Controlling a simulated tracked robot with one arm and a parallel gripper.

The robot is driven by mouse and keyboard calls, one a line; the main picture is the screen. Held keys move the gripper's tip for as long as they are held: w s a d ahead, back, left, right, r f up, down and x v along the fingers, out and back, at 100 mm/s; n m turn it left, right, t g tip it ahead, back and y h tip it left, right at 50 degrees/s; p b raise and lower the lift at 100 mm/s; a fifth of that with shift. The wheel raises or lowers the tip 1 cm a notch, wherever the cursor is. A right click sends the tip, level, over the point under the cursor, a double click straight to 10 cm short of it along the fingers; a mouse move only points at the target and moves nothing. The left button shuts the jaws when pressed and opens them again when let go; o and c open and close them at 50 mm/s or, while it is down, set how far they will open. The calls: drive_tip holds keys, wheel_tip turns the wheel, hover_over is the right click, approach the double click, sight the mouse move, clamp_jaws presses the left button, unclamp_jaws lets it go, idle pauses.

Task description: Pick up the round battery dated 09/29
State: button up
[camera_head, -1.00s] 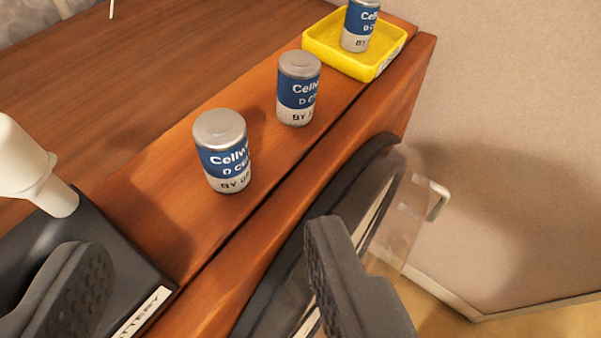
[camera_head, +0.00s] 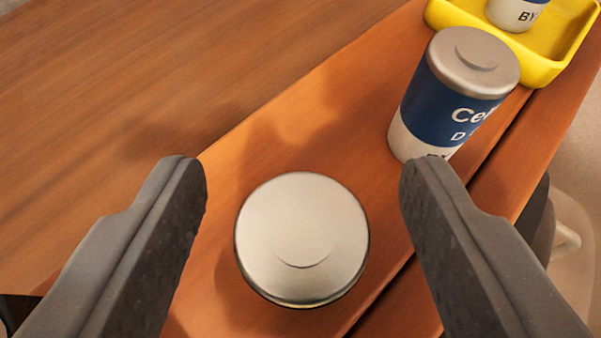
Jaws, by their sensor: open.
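A round battery (camera_head: 302,238) stands upright on the wooden surface, seen from above so that only its silver top shows; its label and date are hidden. My gripper (camera_head: 302,180) is open, with one finger to the left and one to the right of this battery, apart from it. A second battery (camera_head: 455,95) with a blue and white label stands behind to the right, just beyond the right fingertip; its date cannot be read. A third battery (camera_head: 517,12) stands in the yellow tray, cut off by the top edge; only "BY" of its date line shows.
The yellow tray (camera_head: 546,72) sits at the top right on the wooden ledge (camera_head: 300,120). A dark groove runs along the ledge's right side. The wooden surface to the upper left is clear.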

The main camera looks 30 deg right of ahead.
drive_tip(key=shift+w+d+f, duration=0.1)
drive_tip(key=shift+w+f, duration=0.05)
drive_tip(key=shift+w, duration=0.1)
drive_tip(key=c, duration=1.1)
drive_tip(key=shift+c, duration=0.2)
